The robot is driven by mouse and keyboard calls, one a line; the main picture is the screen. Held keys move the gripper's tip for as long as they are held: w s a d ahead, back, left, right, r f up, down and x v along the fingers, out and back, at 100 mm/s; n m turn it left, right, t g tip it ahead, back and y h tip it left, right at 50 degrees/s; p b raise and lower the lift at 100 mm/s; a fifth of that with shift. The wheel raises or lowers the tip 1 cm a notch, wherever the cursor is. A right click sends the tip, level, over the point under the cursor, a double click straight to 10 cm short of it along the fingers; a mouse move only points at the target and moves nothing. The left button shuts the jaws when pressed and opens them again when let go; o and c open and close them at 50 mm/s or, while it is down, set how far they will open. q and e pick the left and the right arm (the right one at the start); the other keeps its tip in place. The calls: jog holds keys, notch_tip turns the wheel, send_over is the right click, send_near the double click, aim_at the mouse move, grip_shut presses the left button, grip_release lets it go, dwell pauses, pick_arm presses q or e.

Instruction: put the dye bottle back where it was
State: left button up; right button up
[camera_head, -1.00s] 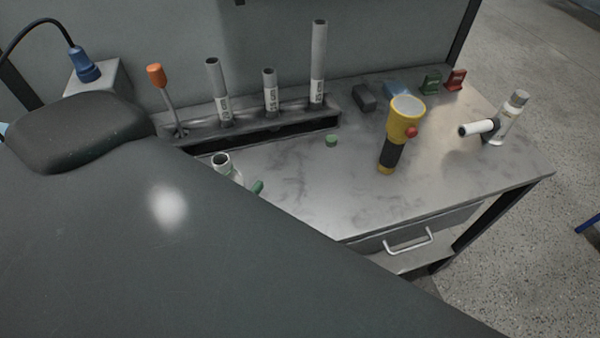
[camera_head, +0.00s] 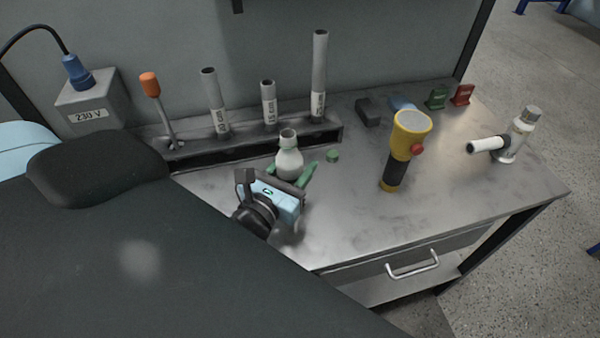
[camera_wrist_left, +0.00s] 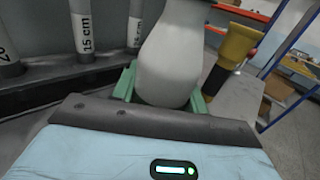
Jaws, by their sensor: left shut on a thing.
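The dye bottle, a white round-bodied bottle with an open grey neck (camera_head: 289,160), is upright in front of the tube rack in the head view. My left gripper (camera_head: 291,176) has green fingers on either side of its body and is shut on it. In the left wrist view the bottle (camera_wrist_left: 168,65) fills the space between the green fingers, its top cut off by the frame. I cannot tell whether its base touches the bench. A small green cap (camera_head: 332,155) lies on the bench just right of the bottle. My right gripper is not in view.
The metal bench top (camera_head: 345,215) is clear at the front middle.

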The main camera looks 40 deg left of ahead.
pick_arm(q)
jog(key=shift+w+d+f, duration=0.1)
jog(key=shift+w+d, duration=0.15)
jog(key=shift+w, duration=0.55)
jog(key=shift+f+b, duration=0.35)
jog(key=shift+f, duration=1.5)
jog(key=shift+r, duration=0.1)
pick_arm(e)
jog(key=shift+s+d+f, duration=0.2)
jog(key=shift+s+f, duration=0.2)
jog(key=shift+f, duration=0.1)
pick_arm(q)
jog(key=o, duration=1.1)
jog(key=shift+f, duration=0.2)
jog(key=shift+c, duration=0.2)
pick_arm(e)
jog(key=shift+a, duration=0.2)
